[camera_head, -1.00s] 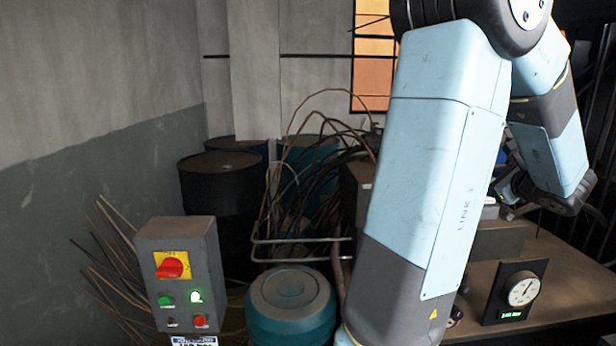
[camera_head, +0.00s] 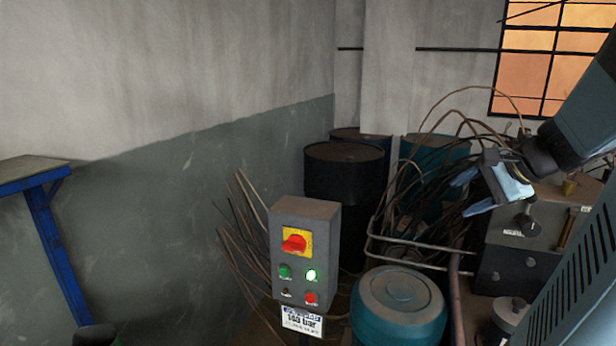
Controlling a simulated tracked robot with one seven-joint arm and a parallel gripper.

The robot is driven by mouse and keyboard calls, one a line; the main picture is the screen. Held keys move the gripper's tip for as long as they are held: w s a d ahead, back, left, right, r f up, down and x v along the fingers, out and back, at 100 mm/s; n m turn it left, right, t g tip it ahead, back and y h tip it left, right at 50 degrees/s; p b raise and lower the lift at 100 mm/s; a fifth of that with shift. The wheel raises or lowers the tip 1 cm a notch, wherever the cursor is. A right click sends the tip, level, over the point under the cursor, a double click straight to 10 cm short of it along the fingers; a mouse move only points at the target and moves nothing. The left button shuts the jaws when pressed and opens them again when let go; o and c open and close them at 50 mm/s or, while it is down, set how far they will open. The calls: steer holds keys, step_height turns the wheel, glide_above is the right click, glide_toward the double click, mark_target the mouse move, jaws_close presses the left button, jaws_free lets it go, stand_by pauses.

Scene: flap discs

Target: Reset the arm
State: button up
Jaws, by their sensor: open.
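My gripper (camera_head: 474,194) shows at the right, at the end of my dark arm link. Its two light blue fingers are spread apart and point to the left. Nothing is seen between them. It hangs in front of the tangle of dark cables and beside the grey metal box (camera_head: 538,222). Much of my arm lies beyond the right edge of the picture.
A control box (camera_head: 305,250) with a red switch, buttons and a lit green lamp stands at the centre. A teal drum (camera_head: 398,305) stands right of it. Dark drums (camera_head: 343,185) and cables (camera_head: 440,215) are behind. A blue-framed table (camera_head: 40,195) is at the left.

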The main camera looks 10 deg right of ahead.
steer(key=s+a+n+g+h, duration=0.1)
steer(key=s+a+n+h, duration=0.1)
steer(key=s+a+n, duration=0.2)
steer(key=s+a+n+g+h, duration=0.1)
steer(key=s+a+n, duration=0.4)
steer(key=a+n, duration=0.6)
steer(key=shift+s+a+f+n+g+h, duration=0.2)
steer(key=shift+a+f+n+g+h, duration=0.15)
steer(key=shift+a, duration=0.6)
